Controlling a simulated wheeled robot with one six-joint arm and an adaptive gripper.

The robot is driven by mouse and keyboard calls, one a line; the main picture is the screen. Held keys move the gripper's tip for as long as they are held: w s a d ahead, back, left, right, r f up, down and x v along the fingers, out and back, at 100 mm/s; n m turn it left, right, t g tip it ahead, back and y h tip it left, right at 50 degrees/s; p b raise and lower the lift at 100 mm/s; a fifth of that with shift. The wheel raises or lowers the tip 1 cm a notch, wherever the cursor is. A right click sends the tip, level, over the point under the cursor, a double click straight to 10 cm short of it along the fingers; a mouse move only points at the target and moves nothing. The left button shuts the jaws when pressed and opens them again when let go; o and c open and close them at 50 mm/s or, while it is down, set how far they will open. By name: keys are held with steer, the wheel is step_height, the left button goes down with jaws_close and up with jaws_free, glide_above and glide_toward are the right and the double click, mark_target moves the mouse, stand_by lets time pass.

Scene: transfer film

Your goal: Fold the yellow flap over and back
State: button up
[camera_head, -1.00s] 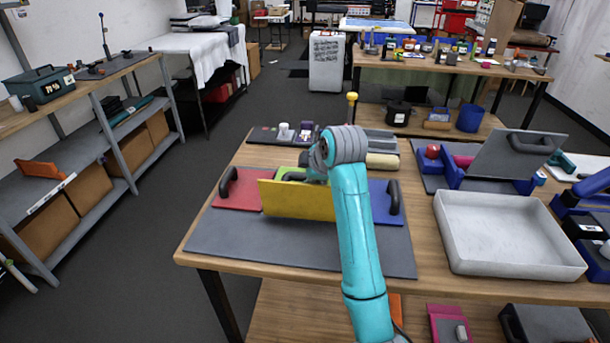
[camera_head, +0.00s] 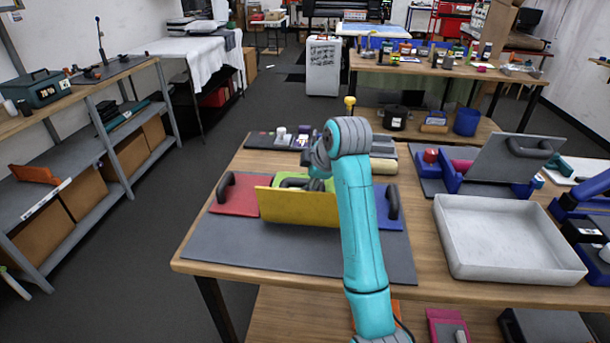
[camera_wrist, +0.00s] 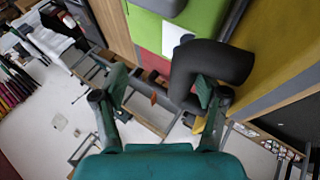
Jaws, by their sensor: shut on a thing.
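The yellow flap (camera_head: 298,207) stands steeply raised on the grey board (camera_head: 290,256), between a red flap (camera_head: 238,197) and a blue flap (camera_head: 386,212). A dark handle (camera_head: 292,183) shows behind its top edge, over a green area (camera_head: 328,186). In the wrist view, the yellow flap (camera_wrist: 275,50) is at the right and the thick dark handle (camera_wrist: 222,62) is by the right finger. In the head view, my arm partly hides the gripper and the handle's right end.
The red and blue flaps lie flat with dark handles. A grey-white tray (camera_head: 507,272) stands at the right on the same wooden table. A device with a raised grey lid (camera_head: 505,160) is behind it. Small items and a roll (camera_head: 384,166) lie behind the board. The board's front is clear.

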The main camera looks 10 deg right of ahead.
steer(key=shift+t, duration=0.7)
steer(key=d+r, duration=0.1)
steer(key=r, duration=0.4)
steer(key=d+r, duration=0.1)
steer(key=r, duration=0.1)
steer(key=shift+w+d+r, duration=0.35)
steer(key=shift+c, duration=0.6)
steer(key=shift+o, duration=0.7)
steer(key=shift+s+d+r, duration=0.15)
steer(key=shift+r, duration=0.3)
steer(key=shift+s+d+r, duration=0.55)
steer(key=shift+s+d, duration=0.05)
steer(key=shift+d, duration=0.15)
steer(key=shift+c, duration=0.7)
steer(key=shift+w+a+f, duration=0.2)
steer(key=shift+a+f, duration=0.1)
steer(key=shift+a, duration=0.2)
step_height(320, 180, up, 10)
steer(key=shift+d+f, duration=0.1)
